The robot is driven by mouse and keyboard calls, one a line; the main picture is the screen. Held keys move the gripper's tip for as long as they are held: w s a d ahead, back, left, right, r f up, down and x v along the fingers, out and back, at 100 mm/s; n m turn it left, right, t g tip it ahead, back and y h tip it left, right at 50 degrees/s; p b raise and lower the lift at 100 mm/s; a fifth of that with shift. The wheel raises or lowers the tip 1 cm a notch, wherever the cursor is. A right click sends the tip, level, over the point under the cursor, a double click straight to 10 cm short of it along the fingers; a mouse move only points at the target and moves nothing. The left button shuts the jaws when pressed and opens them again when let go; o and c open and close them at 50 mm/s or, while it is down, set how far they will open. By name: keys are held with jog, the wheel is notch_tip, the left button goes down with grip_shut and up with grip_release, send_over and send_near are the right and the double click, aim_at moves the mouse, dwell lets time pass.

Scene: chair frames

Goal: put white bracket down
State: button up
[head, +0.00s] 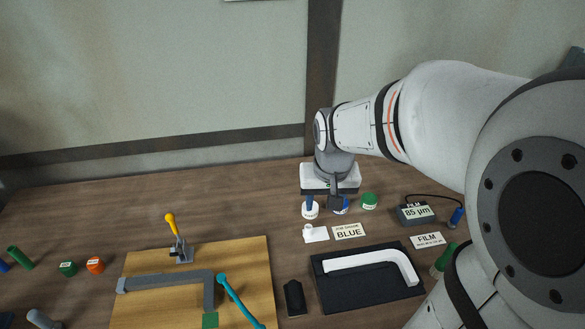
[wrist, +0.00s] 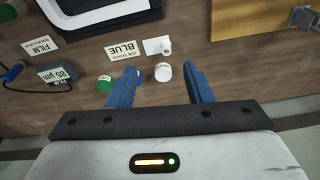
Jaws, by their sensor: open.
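The white bracket (head: 372,261) is a bent, L-shaped bar lying in the black tray (head: 336,299) at the front right of the table in the head view. In the wrist view, part of the tray is cut off at the top edge. My gripper (wrist: 157,84) is open, its blue fingers apart with nothing held between them. It points down over the back of the table, behind the tray and apart from the bracket. A white-topped jar (wrist: 163,70) and a green-lidded jar (wrist: 104,82) appear near the fingers; a blue-lidded jar is partly hidden.
A small white piece (head: 316,234) and a BLUE card (head: 349,231) lie between the jars and tray. A gauge (head: 414,214) and a FILM card (head: 428,240) are at right. A wooden board (head: 258,262) carries a grey frame (head: 165,281) and clamp. The back-left table is clear.

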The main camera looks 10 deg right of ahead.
jog(key=w+f+m+g, duration=0.1)
jog(key=w+f, duration=0.6)
jog(key=f, duration=0.1)
jog(key=m+g, duration=0.1)
send_over(309, 226)
jog(key=f, duration=0.7)
jog(key=shift+d, duration=0.25)
jog(key=shift+w+f+p, duration=0.2)
jog(key=shift+f+p, duration=0.1)
jog(key=shift+f, duration=0.1)
notch_tip(309, 226, down, 2)
jog(key=shift+f, duration=0.25)
jog(key=f, duration=0.1)
jog(key=f+p, duration=0.2)
jog(key=f, duration=0.1)
jog(key=shift+s+a, duration=0.25)
jog(key=shift+a, duration=0.1)
jog(key=shift+f, duration=0.6)
grip_shut()
